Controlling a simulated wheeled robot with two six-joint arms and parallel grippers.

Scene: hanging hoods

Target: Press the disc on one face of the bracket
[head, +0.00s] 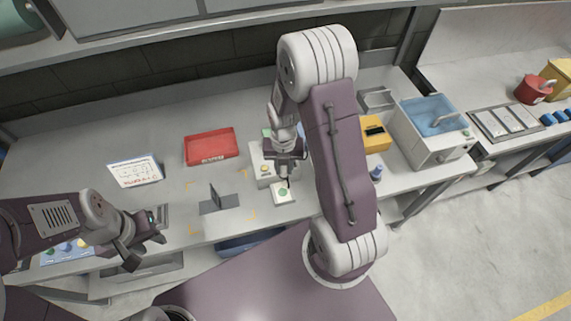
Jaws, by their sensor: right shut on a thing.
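The bracket (219,198) is a dark grey angled piece with a flat base and an upright plate. It stands on the bench left of centre. My left gripper (147,250) is open and empty in front of the bench, left of the bracket.
A pale box with buttons (264,170) stands behind the disc. A yellow box (375,134) and a water basin (431,115) are right of my right arm. Bench around the bracket is mostly clear.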

